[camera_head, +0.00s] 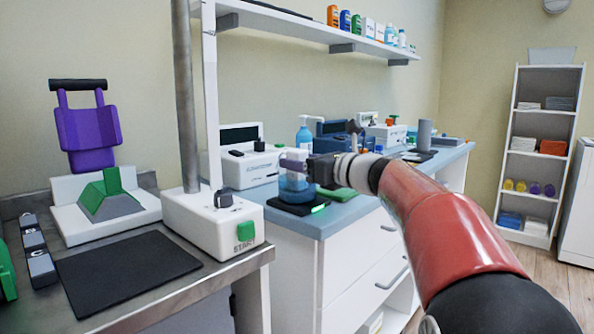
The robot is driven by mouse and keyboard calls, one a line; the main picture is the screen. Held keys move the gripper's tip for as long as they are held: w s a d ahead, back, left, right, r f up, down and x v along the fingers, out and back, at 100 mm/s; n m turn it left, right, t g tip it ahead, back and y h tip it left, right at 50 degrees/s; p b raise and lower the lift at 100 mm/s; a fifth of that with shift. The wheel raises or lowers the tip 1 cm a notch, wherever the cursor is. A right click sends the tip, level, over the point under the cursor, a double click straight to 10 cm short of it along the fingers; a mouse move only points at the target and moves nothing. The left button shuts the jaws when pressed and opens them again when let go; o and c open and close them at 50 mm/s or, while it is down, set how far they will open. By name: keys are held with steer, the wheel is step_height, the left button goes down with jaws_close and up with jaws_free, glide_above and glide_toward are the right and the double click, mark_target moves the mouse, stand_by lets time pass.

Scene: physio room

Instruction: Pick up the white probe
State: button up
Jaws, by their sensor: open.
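A white upright piece, which looks like the white probe (297,155), stands above a round blue base (296,190) on a black pad (288,207) with a small green light. My gripper (296,165) reaches in from the right at the height of the white piece. Its grey-purple fingers are open and overlap the piece in the picture. I cannot tell whether they touch it. The lower part of the piece is partly hidden by the fingers.
A white device (250,170) and a blue pump bottle (304,135) stand behind on the blue counter (340,212). On the left, a steel table (160,300) holds a white unit with a green START button (245,230).

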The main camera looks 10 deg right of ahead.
steer(key=shift+x, duration=0.8)
steer(key=shift+c, duration=0.4)
steer(key=c, duration=1.1)
